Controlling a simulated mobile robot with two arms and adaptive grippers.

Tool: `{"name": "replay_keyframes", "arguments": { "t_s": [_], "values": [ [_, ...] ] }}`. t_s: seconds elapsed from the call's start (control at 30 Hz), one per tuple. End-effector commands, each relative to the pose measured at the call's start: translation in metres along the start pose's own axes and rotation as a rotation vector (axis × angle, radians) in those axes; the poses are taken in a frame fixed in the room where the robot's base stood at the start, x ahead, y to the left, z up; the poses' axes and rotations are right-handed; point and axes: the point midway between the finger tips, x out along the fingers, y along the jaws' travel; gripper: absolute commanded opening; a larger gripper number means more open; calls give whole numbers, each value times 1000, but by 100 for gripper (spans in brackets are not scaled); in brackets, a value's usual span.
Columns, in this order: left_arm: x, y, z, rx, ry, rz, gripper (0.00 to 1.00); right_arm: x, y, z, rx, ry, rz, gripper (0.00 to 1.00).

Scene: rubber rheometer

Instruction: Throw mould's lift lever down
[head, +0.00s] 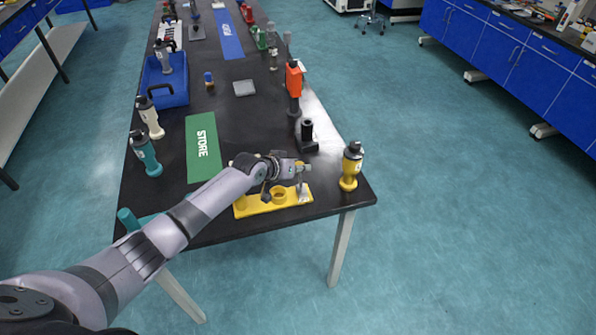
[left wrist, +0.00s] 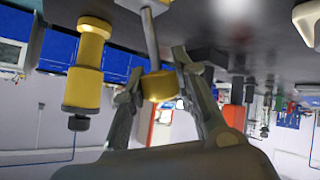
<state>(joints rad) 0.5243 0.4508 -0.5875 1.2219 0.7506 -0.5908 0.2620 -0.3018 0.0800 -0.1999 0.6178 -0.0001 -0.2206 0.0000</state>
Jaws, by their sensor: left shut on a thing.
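The yellow mould base (head: 250,208) lies near the front edge of the black table, with a round yellow cup (head: 279,196) on it. My left gripper (head: 292,172) is low over its right part and hides some of it. In the left wrist view, which is upside down, a grey metal rod (left wrist: 151,38) ends in a yellow knob (left wrist: 160,87). The knob sits between the fingers of my left gripper (left wrist: 158,70), which is shut on it. I take this to be the lift lever. Its exact tilt is hard to tell. My right gripper is not in view.
A yellow bottle (head: 351,168) stands right of the base, near the table corner; it also shows in the left wrist view (left wrist: 84,70). A black stand (head: 306,140) is behind.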

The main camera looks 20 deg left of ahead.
Motion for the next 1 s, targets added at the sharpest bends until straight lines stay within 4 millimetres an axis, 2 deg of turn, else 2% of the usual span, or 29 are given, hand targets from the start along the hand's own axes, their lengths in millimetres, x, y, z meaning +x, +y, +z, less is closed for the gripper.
{"name": "replay_keyframes", "arguments": {
  "t_s": [0.23, 0.8, 0.83, 1.0],
  "values": [
    [5, -5, 3, -56, -66, 19, 0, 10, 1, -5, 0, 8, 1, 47],
    [5, -6, 3, -74, -84, 26, 0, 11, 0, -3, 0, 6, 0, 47],
    [5, -5, 3, -74, -84, 26, 28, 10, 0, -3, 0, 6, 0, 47],
    [5, -5, 2, -73, -82, 26, 39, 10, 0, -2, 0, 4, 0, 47]
  ]
}}
